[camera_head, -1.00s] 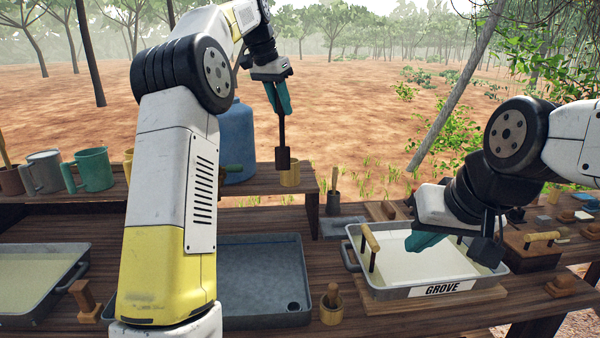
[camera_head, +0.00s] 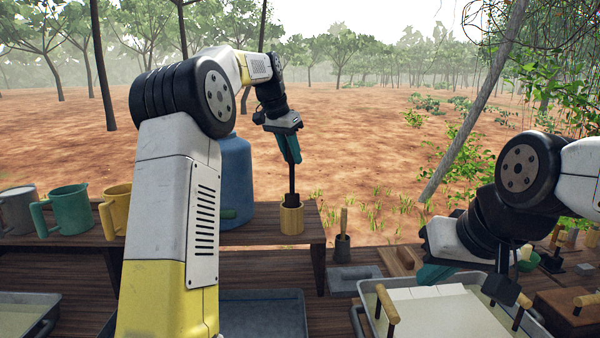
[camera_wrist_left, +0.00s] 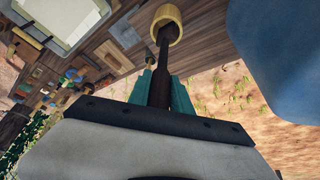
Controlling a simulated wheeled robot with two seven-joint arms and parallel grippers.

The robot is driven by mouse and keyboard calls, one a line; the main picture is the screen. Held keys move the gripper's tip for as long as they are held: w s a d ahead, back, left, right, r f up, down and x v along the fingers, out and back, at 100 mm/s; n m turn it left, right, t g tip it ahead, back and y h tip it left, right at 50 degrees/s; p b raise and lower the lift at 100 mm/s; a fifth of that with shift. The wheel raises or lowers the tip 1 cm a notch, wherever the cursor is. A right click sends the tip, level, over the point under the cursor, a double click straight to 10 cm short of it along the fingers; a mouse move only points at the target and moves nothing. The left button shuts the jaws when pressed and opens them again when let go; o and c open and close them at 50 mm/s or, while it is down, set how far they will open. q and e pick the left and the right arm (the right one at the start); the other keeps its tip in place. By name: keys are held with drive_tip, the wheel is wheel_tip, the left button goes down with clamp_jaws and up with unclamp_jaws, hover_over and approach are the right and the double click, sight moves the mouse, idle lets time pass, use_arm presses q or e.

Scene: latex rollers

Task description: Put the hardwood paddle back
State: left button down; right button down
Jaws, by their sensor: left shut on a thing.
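My left gripper (camera_head: 291,150) is shut on the upper handle of the dark hardwood paddle (camera_head: 291,184), which hangs upright above the raised shelf. The paddle's lower end is inside the mouth of a light wooden cup (camera_head: 291,218); whether it touches the bottom is hidden. In the left wrist view the paddle (camera_wrist_left: 163,60) runs from my teal fingers (camera_wrist_left: 163,88) into the round opening of the cup (camera_wrist_left: 168,15). My right gripper (camera_head: 432,274) is low over the tray at the right; its finger gap is hard to see.
A blue drum (camera_head: 236,180) stands just left of the cup. Green (camera_head: 66,210) and yellow (camera_head: 116,208) mugs stand further left on the shelf. A mortar with pestle (camera_head: 342,245) stands right of the shelf.

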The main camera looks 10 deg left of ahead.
use_arm(q)
drive_tip(key=shift+f, duration=2.15)
drive_tip(key=c, duration=1.2)
unclamp_jaws()
drive_tip(key=shift+o, duration=0.2)
drive_tip(key=v, duration=1.2)
drive_tip(key=s+n, duration=0.1)
drive_tip(key=s, duration=0.6)
drive_tip(key=s+d+f+n, duration=0.1)
drive_tip(key=s+f, duration=0.4)
drive_tip(key=s, duration=0.4)
drive_tip(key=s+f+n+t, duration=0.1)
drive_tip(key=s+f+n, duration=0.1)
drive_tip(key=s+f, duration=0.3)
drive_tip(key=s+d+f+n+t, duration=0.1)
drive_tip(key=s+f, duration=0.5)
drive_tip(key=s, duration=0.7)
drive_tip(key=shift+d+n, duration=0.4)
drive_tip(key=shift+n, duration=0.1)
